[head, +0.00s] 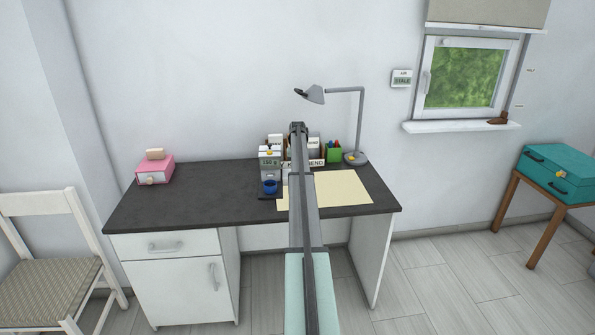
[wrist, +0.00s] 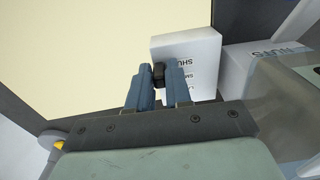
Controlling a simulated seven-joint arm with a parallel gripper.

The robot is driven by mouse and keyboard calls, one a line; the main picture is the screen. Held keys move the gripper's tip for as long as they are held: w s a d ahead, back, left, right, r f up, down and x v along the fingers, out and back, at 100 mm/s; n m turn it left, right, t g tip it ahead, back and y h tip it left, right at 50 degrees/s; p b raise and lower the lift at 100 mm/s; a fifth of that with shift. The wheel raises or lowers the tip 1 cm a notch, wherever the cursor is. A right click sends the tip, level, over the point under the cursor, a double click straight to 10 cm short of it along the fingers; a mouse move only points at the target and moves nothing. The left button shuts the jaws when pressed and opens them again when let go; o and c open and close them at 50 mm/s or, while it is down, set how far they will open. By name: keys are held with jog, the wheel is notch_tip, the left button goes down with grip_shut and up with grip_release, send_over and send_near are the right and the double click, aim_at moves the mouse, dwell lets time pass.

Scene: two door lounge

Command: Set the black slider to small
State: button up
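The black slider (wrist: 158,72) is a small dark knob on a white box (wrist: 190,47) in the wrist view. In the head view my arm stands in front of the desk items and hides the gripper and the slider.
A second white box (wrist: 238,60) with lettering stands close to the right. On the dark desk (head: 160,205) are a cream mat (head: 343,188), a grey lamp (head: 355,158), a green pen cup (head: 333,154), a blue cup (head: 270,187) and a pink box (head: 155,173).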

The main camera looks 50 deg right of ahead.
grip_shut()
jog(key=shift+w+d, duration=0.75)
jog(key=shift+d, duration=0.1)
jog(key=shift+s+a, duration=0.1)
jog(key=shift+o, duration=2.3)
grip_release()
